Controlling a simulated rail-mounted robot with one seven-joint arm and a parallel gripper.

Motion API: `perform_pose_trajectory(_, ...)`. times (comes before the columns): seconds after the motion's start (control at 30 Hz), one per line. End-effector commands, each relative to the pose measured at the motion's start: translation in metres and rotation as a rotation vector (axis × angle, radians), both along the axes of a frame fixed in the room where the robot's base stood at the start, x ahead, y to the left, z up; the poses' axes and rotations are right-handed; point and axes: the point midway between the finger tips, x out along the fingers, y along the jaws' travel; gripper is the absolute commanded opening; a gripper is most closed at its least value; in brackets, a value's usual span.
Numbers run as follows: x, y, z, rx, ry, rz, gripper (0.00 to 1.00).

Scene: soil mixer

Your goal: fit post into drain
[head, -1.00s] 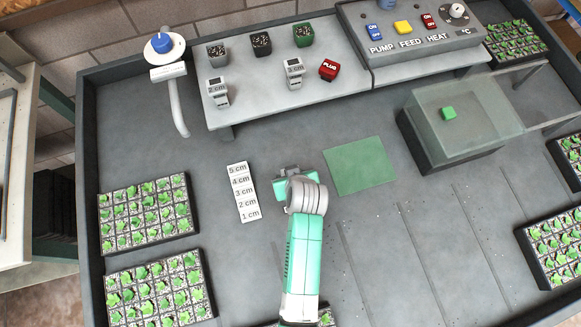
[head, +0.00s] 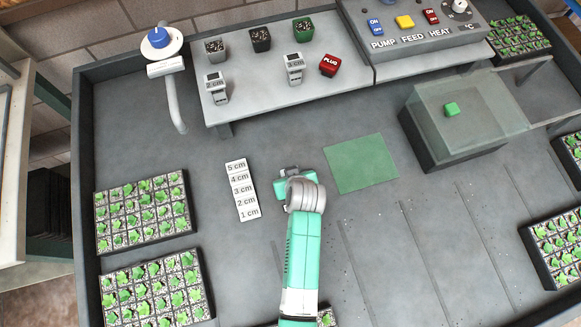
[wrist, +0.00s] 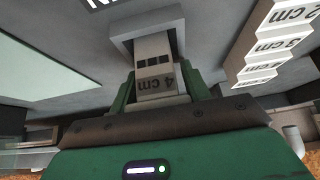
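A pale grey post marked 4 cm (wrist: 158,72) stands between the green fingers of my gripper (wrist: 158,88) in the wrist view. The fingers look shut on its sides. A wider square grey piece surrounds its far end; I cannot tell whether this is the post's own flange. In the head view my gripper (head: 293,183) is above the bench, between the ruler card and the green mat, with a grey part showing beyond it. Two similar grey posts, marked 2 cm (head: 217,88) and 3 cm (head: 294,68), stand on the shelf. I cannot make out the drain.
A red plug block (head: 330,65) sits on the shelf (head: 255,92). Seedling trays (head: 143,212) line the edges.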

Motion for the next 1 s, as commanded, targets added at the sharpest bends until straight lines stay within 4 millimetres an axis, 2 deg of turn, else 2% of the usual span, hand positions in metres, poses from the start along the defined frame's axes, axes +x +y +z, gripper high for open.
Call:
perform_pose_trajectory(0.03, 0.000, 0.000, 0.000, 0.000, 0.001, 0.000, 0.56)
perform_pose_trajectory(0.1, 0.000, 0.000, 0.000, 0.000, 0.001, 0.000, 0.68)
perform_pose_trajectory(0.4, 0.000, 0.000, 0.004, 0.000, 0.000, 0.000, 0.68)
perform_pose_trajectory(0.5, -0.002, -0.001, 0.020, -0.001, 0.000, -0.001, 0.68)
perform_pose_trajectory(0.8, -0.043, -0.013, 0.086, 0.000, 0.000, 0.000, 0.68)
perform_pose_trajectory(1.0, -0.059, -0.018, 0.109, 0.000, 0.001, 0.000, 0.68)
